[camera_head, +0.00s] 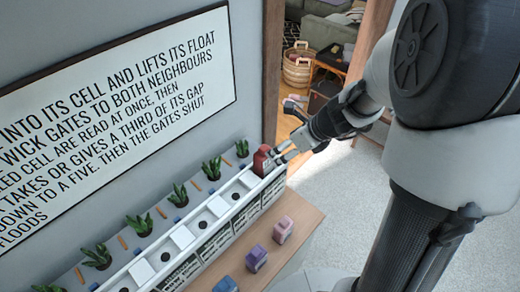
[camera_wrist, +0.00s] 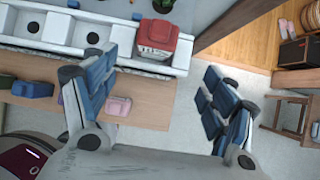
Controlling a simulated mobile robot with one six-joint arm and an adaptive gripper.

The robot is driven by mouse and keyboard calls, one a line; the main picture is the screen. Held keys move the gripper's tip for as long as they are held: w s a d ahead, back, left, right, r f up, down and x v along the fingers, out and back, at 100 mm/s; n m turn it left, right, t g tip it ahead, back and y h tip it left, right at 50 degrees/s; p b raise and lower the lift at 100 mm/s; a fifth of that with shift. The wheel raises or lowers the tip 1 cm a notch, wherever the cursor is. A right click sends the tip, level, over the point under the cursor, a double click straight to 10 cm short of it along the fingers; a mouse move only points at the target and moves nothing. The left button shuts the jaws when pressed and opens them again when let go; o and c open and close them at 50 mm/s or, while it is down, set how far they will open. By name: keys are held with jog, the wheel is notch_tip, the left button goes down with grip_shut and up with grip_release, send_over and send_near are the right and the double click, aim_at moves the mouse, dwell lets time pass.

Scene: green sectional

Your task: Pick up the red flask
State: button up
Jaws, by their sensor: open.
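The red flask (camera_head: 262,161) stands in the end cell of a long white trough (camera_head: 203,219), at its far right end. In the wrist view the red flask (camera_wrist: 156,39) shows from above, with a pale label on its front. My gripper (camera_head: 287,151) is just to the right of the flask in the head view, with its fingertips close to it. In the wrist view my gripper (camera_wrist: 156,88) has its fingers wide apart with nothing between them. The flask lies ahead of the fingers there. Whether a fingertip touches it I cannot tell.
The trough stands on a wooden table (camera_head: 305,219) against a wall with a text sign (camera_head: 110,110). Several small plants (camera_head: 180,195) line the back. Pink (camera_head: 283,229), purple (camera_head: 256,258) and blue (camera_head: 225,285) blocks sit along the front. Open floor (camera_head: 335,205) lies to the right.

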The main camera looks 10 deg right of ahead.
aim_at(264, 158)
jog(key=b+x, duration=0.1)
jog(key=x, duration=0.3)
jog(key=b+x, duration=0.2)
jog(key=x, duration=0.3)
jog(key=a+b+x, duration=0.1)
jog(key=x, duration=0.4)
jog(key=shift+d+r+b, duration=0.1)
jog(key=shift+r+b, duration=0.15)
jog(key=shift+b, duration=0.05)
jog(key=shift+r, duration=0.1)
jog(key=shift+c, duration=0.5)
jog(key=c, duration=1.2)
